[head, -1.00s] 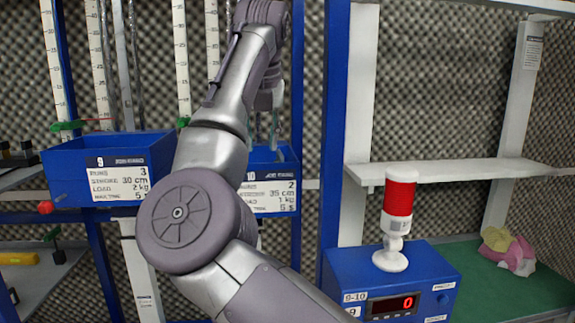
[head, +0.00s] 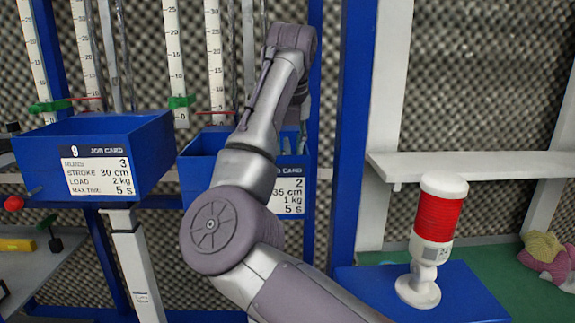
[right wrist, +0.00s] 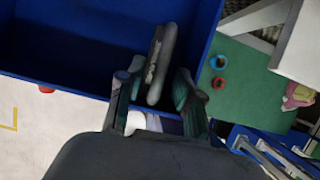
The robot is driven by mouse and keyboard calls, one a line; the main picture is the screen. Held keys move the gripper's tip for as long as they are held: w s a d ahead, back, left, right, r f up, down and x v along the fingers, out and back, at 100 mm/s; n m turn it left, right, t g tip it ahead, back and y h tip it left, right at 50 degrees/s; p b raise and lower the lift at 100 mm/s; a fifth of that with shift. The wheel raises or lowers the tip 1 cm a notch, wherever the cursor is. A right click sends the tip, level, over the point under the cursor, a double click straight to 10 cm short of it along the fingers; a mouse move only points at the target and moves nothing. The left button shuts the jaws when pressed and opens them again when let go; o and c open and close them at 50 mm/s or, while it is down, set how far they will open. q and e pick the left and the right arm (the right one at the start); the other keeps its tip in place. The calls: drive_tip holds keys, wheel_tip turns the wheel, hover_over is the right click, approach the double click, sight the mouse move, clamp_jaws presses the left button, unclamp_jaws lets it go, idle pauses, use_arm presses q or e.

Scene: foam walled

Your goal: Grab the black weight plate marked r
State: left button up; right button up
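A dark round plate (right wrist: 165,62) shows nearly edge-on in the right wrist view, with a pale mark on one face that I cannot read. It is at the blue bin (right wrist: 70,60), near the bin's lower right corner. My right gripper (right wrist: 153,78) is open, with one finger on each side of the plate and a visible gap on the left. In the head view my right arm covers much of the blue bin with the 2 on its card (head: 197,168), and the gripper is mostly hidden. The left gripper is in neither view.
Blue bin 9 (head: 140,160) hangs on the left. A red and white signal lamp (head: 438,220) stands on a blue box (head: 465,290) at the right, under a white shelf (head: 470,165). Blue upright posts (head: 352,130) stand close to my arm.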

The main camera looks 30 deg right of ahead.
drive_tip(key=shift+w+d+f, duration=0.1)
drive_tip(key=shift+f, duration=0.2)
drive_tip(key=shift+f+p, duration=0.3)
drive_tip(key=shift+f, duration=0.3)
drive_tip(key=p+x, duration=0.1)
drive_tip(key=x, duration=0.2)
drive_tip(key=shift+w+f, duration=0.15)
drive_tip(key=shift+f, duration=0.3)
clamp_jaws()
drive_tip(key=shift+r, duration=0.2)
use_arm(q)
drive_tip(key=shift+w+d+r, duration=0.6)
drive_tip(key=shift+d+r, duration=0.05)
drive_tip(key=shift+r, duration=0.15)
